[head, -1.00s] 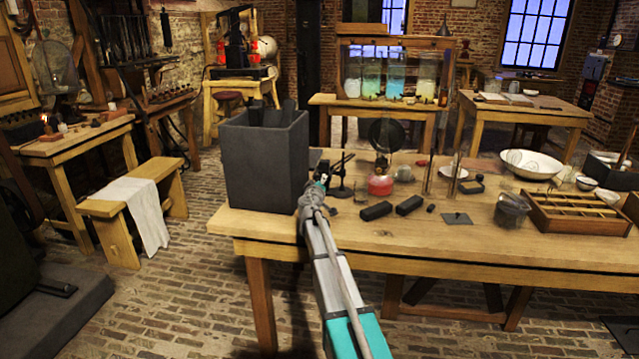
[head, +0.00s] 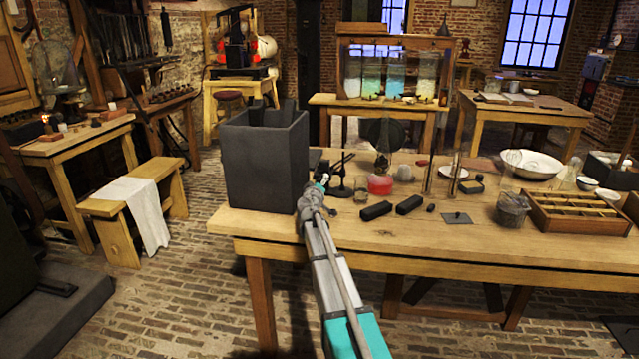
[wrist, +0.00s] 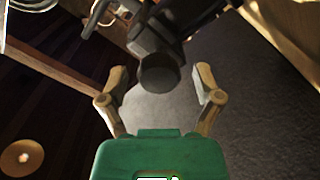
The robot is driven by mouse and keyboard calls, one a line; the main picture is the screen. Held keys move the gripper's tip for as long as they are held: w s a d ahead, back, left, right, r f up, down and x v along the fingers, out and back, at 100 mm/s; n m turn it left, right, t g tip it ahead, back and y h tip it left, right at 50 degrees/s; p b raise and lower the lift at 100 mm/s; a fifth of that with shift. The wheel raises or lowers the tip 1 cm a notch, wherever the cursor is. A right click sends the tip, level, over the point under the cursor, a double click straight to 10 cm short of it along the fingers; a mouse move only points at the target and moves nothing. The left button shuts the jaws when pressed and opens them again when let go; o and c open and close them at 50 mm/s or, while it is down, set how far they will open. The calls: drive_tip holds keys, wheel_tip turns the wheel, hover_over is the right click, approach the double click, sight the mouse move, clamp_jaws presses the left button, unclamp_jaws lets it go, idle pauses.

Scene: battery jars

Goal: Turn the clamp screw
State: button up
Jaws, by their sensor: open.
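In the wrist view, a dark round-ended knob (wrist: 159,74), which looks like the clamp screw, faces me on a dark clamp body (wrist: 152,38). My gripper (wrist: 161,84) is open, with one tan finger on each side of the knob and gaps showing on both sides. I cannot tell how deep the knob sits between the fingertips. In the head view, my gripper (head: 322,181) is small at the table's left end, beside the dark clamp stand (head: 341,181). The arm partly hides that spot, and the screw cannot be made out there.
A tall dark grey box (head: 267,165) stands close to the left of my gripper. Two black blocks (head: 377,211) and a red-based burner (head: 380,185) are to the right on the wooden table (head: 470,240). The table's front middle is fairly clear.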

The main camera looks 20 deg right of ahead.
drive_tip(key=v, duration=1.1)
drive_tip(key=shift+w, duration=0.1)
drive_tip(key=shift+n, duration=0.3)
drive_tip(key=n, duration=0.5)
drive_tip(key=shift+s+a, duration=0.2)
drive_tip(key=shift+s, duration=0.1)
drive_tip(key=n, duration=0.6)
drive_tip(key=shift+s+a+n, duration=0.2)
drive_tip(key=shift+s+n, duration=0.1)
drive_tip(key=n, duration=0.6)
drive_tip(key=shift+s+a+n, duration=0.15)
drive_tip(key=shift+s+n, duration=0.2)
drive_tip(key=shift+n, duration=0.05)
drive_tip(key=n, duration=0.6)
drive_tip(key=shift+s+a+n, duration=0.2)
drive_tip(key=shift+s+n, duration=0.1)
drive_tip(key=shift+n, duration=0.1)
drive_tip(key=shift+w+d, duration=0.1)
drive_tip(key=x, duration=1.3)
drive_tip(key=shift+w+d, duration=0.2)
